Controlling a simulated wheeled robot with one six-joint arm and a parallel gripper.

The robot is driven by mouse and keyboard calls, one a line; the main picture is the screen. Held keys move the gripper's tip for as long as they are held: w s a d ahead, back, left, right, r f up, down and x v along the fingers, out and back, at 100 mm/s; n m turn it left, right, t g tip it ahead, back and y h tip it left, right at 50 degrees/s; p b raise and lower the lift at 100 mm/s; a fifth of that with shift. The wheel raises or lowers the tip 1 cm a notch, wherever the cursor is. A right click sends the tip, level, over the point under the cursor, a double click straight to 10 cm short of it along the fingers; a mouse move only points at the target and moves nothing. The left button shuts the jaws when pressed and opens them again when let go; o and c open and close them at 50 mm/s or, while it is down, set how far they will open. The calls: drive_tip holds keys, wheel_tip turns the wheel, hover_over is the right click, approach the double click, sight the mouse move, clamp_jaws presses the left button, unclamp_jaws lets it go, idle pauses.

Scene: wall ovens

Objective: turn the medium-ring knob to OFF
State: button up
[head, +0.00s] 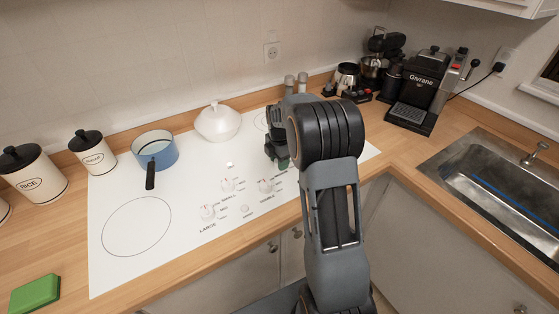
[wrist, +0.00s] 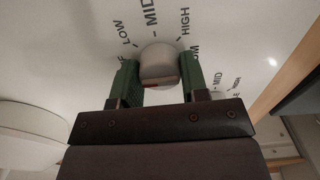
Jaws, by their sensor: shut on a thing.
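My gripper (head: 277,160) is over the white cooktop (head: 130,185), pointing down at its right part. In the wrist view its green fingers are on either side of a pale round knob (wrist: 159,62), shut on it. LOW, MID and HIGH are printed around this knob. A letter by the left finger may be the end of OFF; the rest is covered. A small red mark shows on the knob's near edge. The knob's ring name cannot be read, and my gripper hides the knob in the head view.
Other knobs stand close by: the large-ring knob (head: 207,212), another (head: 227,185) and one just in front of my gripper (head: 265,186). A blue pan (head: 155,152) and a white lidded pot (head: 217,123) are on the cooktop. A coffee machine (head: 418,88) stands right.

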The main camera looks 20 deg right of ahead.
drive_tip(key=o, duration=0.9)
drive_tip(key=shift+o, duration=0.2)
wheel_tip(320, 180, up, 14)
drive_tip(key=shift+a+f, duration=0.1)
idle(0.6)
